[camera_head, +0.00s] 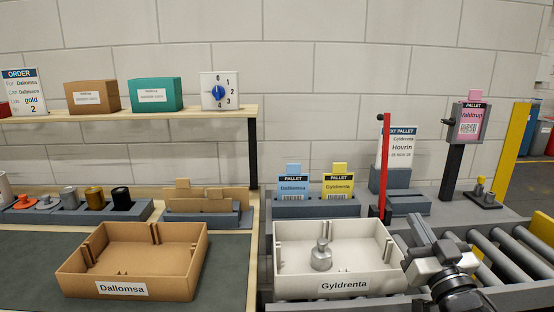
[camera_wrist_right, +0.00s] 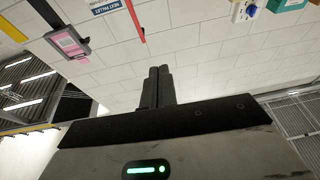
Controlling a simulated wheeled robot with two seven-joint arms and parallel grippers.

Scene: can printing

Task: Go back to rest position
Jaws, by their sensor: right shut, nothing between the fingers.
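My right gripper (camera_head: 449,250) shows at the lower right of the head view, just right of the white Gyldrenta box and above the roller conveyor. In the right wrist view its two dark fingers (camera_wrist_right: 157,88) are together, pointing up at the wall, with nothing between them. My left gripper is not in view.
A white box (camera_head: 345,284) labelled Gyldrenta holds one grey metal piece (camera_head: 321,256). A brown box (camera_head: 130,289) labelled Dallomsa stands on the left mat. A red post (camera_head: 386,165) and pallet sign (camera_head: 467,122) rise near the right gripper. Rollers (camera_head: 505,262) lie at right.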

